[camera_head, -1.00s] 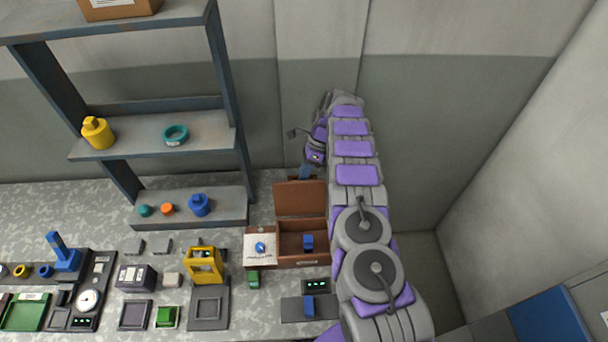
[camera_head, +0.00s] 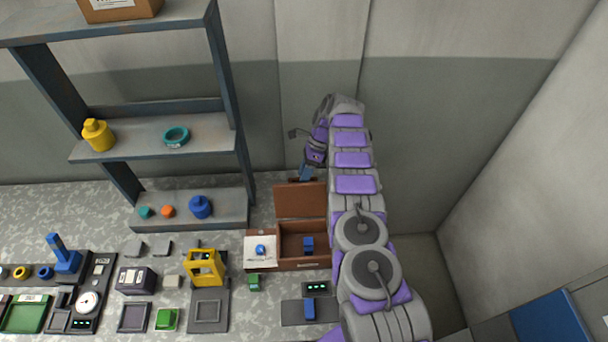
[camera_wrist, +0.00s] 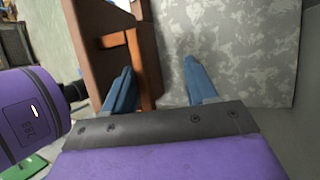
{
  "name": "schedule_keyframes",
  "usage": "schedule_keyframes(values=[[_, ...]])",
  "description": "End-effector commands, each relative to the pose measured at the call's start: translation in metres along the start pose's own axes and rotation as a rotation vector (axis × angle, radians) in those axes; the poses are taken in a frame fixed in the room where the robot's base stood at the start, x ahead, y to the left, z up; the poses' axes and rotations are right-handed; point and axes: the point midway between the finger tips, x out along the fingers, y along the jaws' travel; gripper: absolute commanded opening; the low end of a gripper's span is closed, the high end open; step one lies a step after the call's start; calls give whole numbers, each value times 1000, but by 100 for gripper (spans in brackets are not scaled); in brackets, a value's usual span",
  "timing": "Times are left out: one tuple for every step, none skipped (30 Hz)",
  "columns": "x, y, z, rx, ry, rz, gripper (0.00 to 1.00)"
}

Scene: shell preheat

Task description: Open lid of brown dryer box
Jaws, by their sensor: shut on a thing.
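The brown dryer box (camera_head: 304,265) stands on the bench, with a blue block (camera_head: 308,243) inside. Its lid (camera_head: 300,202) is raised, standing up at the box's back edge, and the inside shows. My gripper (camera_head: 305,174) is at the lid's top edge, reaching down from behind. In the wrist view, brown panels of the box and lid (camera_wrist: 98,40) lie beside and partly between the blue fingers of my gripper (camera_wrist: 160,75). The fingers look apart there, and their exact contact with the lid is hard to see.
A shelf rack (camera_head: 190,208) stands left of the box. A white panel with a blue knob (camera_head: 260,250) sits at the box's left. A yellow frame (camera_head: 205,267) and a dark pad (camera_head: 293,312) are nearby. Walls are close behind and to the right.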

Motion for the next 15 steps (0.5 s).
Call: schedule_keyframes(values=[[18, 2, -14, 21, 16, 28, 40], [18, 3, -14, 21, 16, 28, 40], [18, 3, -13, 20, 16, 28, 40], [18, 3, -14, 20, 16, 29, 40], [18, 4, -14, 20, 16, 29, 40], [18, 4, -14, 20, 16, 30, 40], [19, 4, -14, 20, 16, 31, 40], [19, 4, -14, 20, 16, 31, 40], [19, 5, -13, 20, 16, 32, 40], [19, 5, -13, 20, 16, 33, 40], [20, 5, -13, 20, 16, 33, 40], [20, 5, -13, 20, 16, 34, 40], [20, 6, -14, 20, 16, 35, 40], [20, 6, -14, 20, 16, 35, 40], [20, 6, -13, 20, 17, 36, 40]])
